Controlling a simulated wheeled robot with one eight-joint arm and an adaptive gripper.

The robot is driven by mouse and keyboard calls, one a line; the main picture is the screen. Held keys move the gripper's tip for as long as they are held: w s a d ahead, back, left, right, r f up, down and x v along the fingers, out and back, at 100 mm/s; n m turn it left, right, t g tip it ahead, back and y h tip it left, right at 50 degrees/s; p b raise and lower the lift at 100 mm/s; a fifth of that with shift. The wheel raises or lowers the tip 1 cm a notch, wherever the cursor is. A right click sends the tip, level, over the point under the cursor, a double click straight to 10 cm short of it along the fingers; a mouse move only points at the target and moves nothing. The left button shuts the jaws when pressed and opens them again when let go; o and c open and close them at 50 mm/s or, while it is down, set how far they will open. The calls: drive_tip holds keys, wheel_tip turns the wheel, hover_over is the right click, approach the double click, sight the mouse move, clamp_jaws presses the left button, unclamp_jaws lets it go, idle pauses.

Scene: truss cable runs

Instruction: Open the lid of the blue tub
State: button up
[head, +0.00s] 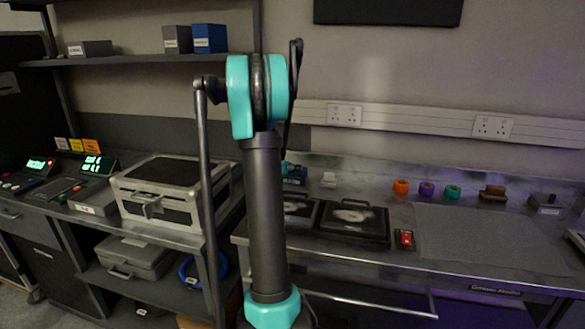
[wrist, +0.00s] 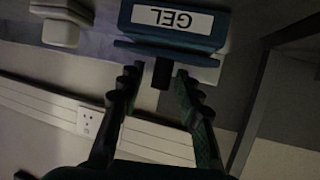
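The blue tub (wrist: 172,20) shows at the top of the wrist view, upside down, with a white GEL label. Its blue lid (wrist: 140,47) appears as a wider band along the label-side edge and looks shut. A dark tab (wrist: 162,74) sticks out from the lid. My gripper (wrist: 156,76) is open, one finger on each side of the tab, with visible gaps. In the head view, the tub (head: 296,173) is on the back of the bench, partly hidden by my arm. My gripper is mostly hidden there behind the arm.
A small white item (head: 329,180) stands right of the tub. Dark cases (head: 352,222) lie in front. Orange and purple rolls (head: 401,187) stand farther right. A wall socket strip (head: 410,120) runs behind the bench. A silver case (head: 170,190) is at left. A perforated mat area (head: 480,235) is clear.

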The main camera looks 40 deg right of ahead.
clamp_jaws()
drive_tip(key=shift+r, duration=0.1)
drive_tip(key=r+g+y, duration=0.1)
drive_tip(key=w+d+r+g+y, duration=0.1)
drive_tip(key=y, duration=0.1)
drive_tip(key=shift+d+r+n, duration=0.1)
drive_tip(key=shift+d+n, duration=0.1)
drive_tip(key=shift+n, duration=0.1)
drive_tip(key=w+d+g+y, duration=0.1)
drive_tip(key=y, duration=0.1)
drive_tip(key=w+d+r+g+y, duration=0.1)
drive_tip(key=shift+r+n+g+y, duration=0.3)
drive_tip(key=shift+g+y, duration=0.1)
drive_tip(key=shift+w+d+f+n+g+y, duration=0.1)
drive_tip(key=shift+w+d+n+g+y, duration=0.05)
drive_tip(key=shift+w+d+g+y, duration=0.7)
drive_tip(key=shift+w+d+r+n+g+y, duration=0.15)
drive_tip(key=shift+w+d+g+y, duration=0.35)
drive_tip(key=shift+g+y, duration=0.65)
drive_tip(key=shift+w+d+f+n+g+y, duration=0.2)
drive_tip(key=shift+w+d+g+y, duration=0.3)
drive_tip(key=shift+d+g+y, duration=0.5)
drive_tip(key=shift+t+y, duration=0.3)
